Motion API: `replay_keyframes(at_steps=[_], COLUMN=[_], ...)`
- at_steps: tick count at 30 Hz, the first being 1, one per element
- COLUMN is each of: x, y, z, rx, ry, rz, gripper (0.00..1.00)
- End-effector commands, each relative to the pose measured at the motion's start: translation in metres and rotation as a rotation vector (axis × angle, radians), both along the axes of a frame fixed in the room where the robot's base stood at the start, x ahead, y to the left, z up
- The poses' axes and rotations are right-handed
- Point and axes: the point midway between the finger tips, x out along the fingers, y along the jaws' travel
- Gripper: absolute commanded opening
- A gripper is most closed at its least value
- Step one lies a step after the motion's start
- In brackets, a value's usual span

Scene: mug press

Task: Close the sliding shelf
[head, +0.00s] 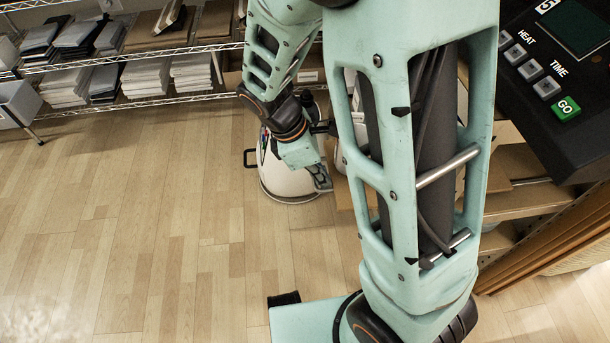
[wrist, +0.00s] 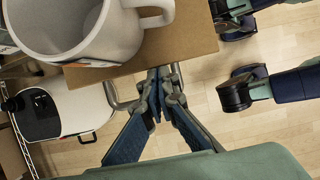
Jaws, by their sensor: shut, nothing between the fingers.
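The sliding shelf is a brown board (wrist: 190,42) in the wrist view, with a bent metal handle (wrist: 112,96) along its front edge. A large pale mug (wrist: 135,40) stands on it. My gripper (wrist: 164,78) is shut and empty, its fingertips at the board's front edge beside the handle bar; I cannot tell whether they touch. In the head view my gripper (head: 322,180) shows left of my forearm, near the part of the shelf (head: 346,193) that sticks out. My arm hides most of the shelf and mug there.
A white bin-like appliance (head: 285,182) stands on the floor behind my gripper; it also shows in the wrist view (wrist: 62,108). A wire rack (head: 140,85) with stacked papers lines the back. A black control panel (head: 560,75) is at right. The left floor is clear.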

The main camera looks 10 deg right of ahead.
Motion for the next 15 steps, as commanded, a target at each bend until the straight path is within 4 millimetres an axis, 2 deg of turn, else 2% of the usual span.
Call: replay_keyframes(at_steps=[1,15], x=[-0.001,-0.004], y=[-0.011,-0.101], z=[0.002,0.002], rx=[-0.002,-0.001], ry=[0.002,0.002], rz=[-0.006,-0.006], gripper=[0.00,0.00])
